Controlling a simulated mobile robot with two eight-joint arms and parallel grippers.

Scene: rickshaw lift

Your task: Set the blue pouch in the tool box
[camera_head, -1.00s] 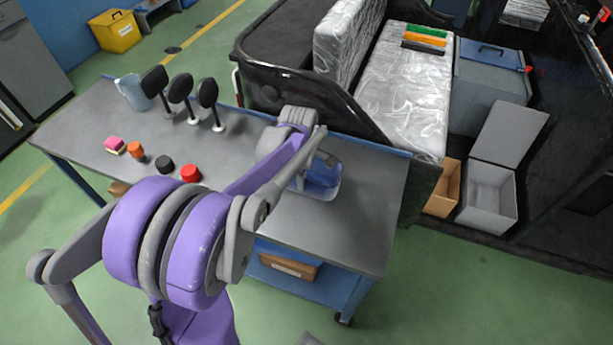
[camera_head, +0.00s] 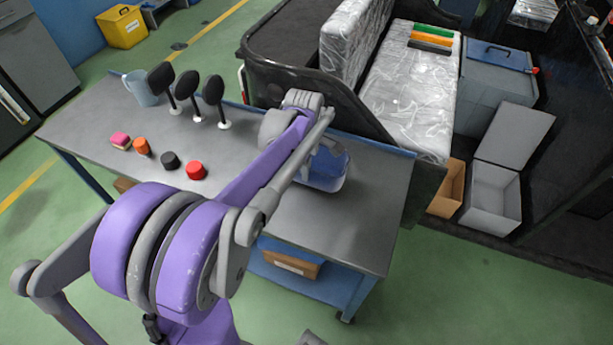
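A blue item (camera_head: 328,164), which looks like the pouch, shows at a pale, shallow tray (camera_head: 334,187) on the right part of the grey workbench (camera_head: 330,225). I cannot tell whether it lies in the tray or is held above it. My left arm reaches across the bench. Its gripper (camera_head: 318,148) is over the tray, and the wrist and forearm hide most of the fingers. An open grey box (camera_head: 492,195) with a raised lid stands in the cart at right. A closed blue-grey box (camera_head: 493,70) with a handle stands behind it; I cannot tell which is the tool box. My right gripper is not in view.
A blue mug (camera_head: 140,88), several black paddle-like tools (camera_head: 187,87), a pink block (camera_head: 120,140), and orange, black and red (camera_head: 196,170) pieces stand on the bench's left. A cardboard box (camera_head: 446,188) sits beside the open grey box. The cart's dark wall (camera_head: 300,85) borders the bench.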

